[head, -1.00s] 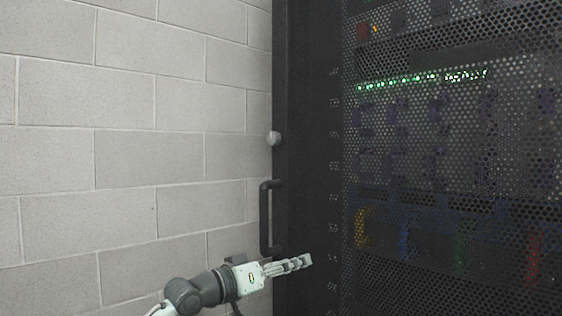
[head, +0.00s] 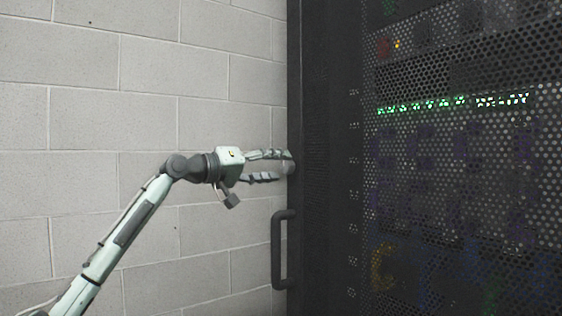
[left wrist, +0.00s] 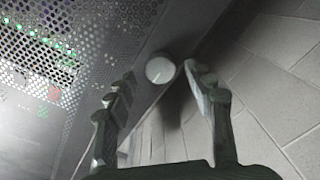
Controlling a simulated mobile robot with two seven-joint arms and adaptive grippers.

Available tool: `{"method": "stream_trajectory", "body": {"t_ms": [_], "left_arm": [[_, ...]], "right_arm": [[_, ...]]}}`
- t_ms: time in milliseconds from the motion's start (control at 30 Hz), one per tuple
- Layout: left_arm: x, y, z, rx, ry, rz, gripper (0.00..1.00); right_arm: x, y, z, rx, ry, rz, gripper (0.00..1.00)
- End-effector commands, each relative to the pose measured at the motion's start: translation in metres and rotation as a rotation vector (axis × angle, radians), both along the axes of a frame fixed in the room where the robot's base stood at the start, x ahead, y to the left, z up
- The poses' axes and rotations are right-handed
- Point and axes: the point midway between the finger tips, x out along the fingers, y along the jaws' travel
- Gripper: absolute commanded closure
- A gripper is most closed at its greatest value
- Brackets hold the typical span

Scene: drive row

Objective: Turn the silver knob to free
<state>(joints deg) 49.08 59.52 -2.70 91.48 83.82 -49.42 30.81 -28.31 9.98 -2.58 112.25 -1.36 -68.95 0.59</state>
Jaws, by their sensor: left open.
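The silver knob (left wrist: 160,70) is a round disc with a pale line across its face, on the edge of the dark rack door. In the left wrist view it sits just beyond and between my fingertips. In the head view the knob (head: 289,168) is partly hidden by my fingers. My left gripper (head: 286,167) is open, its two fingers spread on either side of the knob's line; I cannot tell whether they touch it. It also shows in the left wrist view (left wrist: 161,72). My right gripper is not in view.
A dark vertical bar handle (head: 278,250) stands out from the door edge below the knob. The perforated rack door (head: 450,160) fills the right, with green lights behind it. A pale block wall (head: 90,160) lies to the left.

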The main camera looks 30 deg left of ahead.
Motion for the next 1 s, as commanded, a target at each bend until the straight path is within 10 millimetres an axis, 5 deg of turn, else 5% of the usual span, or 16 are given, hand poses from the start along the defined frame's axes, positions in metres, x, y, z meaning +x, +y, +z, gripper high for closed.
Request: {"method": "stream_trajectory", "body": {"t_ms": [467, 833, 1000], "left_arm": [[0.017, -0.006, -0.001, 0.003, 0.000, 0.001, 0.48], [0.016, -0.006, -0.001, 0.003, 0.000, 0.001, 0.94], [0.016, -0.006, -0.001, 0.007, -0.002, 0.001, 0.97]], "right_arm": [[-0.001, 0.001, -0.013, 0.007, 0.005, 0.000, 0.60], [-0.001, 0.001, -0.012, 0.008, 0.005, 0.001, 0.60], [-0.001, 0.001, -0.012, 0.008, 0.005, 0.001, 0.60]]}}
